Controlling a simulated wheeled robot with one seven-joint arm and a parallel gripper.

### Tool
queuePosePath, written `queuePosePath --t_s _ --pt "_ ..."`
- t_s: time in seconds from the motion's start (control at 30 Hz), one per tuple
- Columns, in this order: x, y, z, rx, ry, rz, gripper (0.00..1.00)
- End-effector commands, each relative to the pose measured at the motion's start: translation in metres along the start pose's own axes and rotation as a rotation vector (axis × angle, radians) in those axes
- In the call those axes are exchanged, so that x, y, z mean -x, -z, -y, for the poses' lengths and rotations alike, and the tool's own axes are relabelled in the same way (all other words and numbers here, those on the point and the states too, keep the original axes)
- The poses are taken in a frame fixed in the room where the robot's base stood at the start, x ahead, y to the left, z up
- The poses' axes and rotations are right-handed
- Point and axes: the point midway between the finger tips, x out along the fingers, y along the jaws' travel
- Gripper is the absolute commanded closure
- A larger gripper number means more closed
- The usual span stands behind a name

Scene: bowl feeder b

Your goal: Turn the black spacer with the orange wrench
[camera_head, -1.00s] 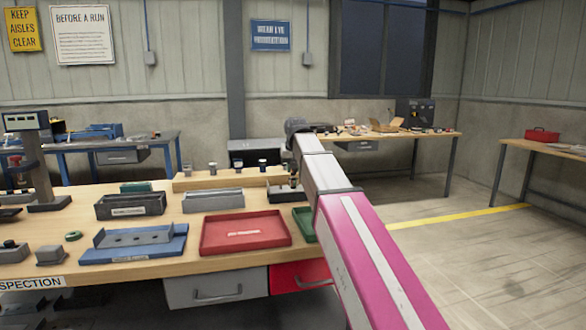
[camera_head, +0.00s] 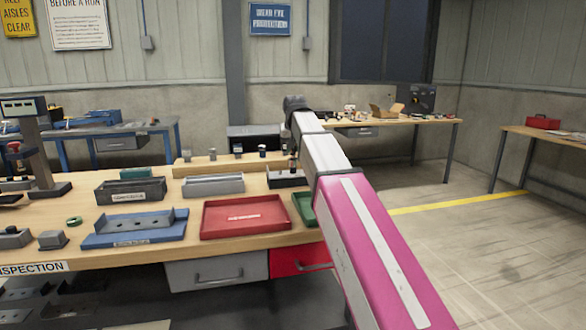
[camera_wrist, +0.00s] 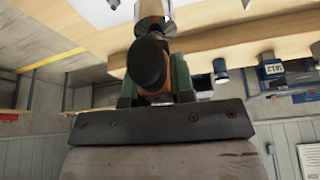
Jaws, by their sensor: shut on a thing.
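In the wrist view my gripper (camera_wrist: 153,92) has its green fingers shut on an orange thing (camera_wrist: 151,99), which I take to be the orange wrench. Its shape is mostly hidden. A dark rounded end (camera_wrist: 147,63) faces the camera in front of the fingers, and a shiny metal cylinder (camera_wrist: 151,10) shows beyond it. I cannot single out the black spacer in either view.
Small posts stand on a wooden block (camera_head: 221,166) at the bench's back. Before it are a grey tray (camera_head: 213,187), a black holder (camera_head: 287,181), a red tray (camera_head: 245,230), a green tray (camera_head: 303,208) and a blue fixture (camera_head: 133,236). Bare floor lies right.

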Motion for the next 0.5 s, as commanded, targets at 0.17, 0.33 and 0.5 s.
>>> queuePosePath --t_s 0.17,0.33,0.5 --pt "0.007 0.004 0.0 0.0 0.0 -0.001 1.0" --pt "0.014 0.006 0.0 0.0 0.0 0.0 1.0" --pt "0.021 0.009 0.0 0.0 0.0 0.0 1.0"
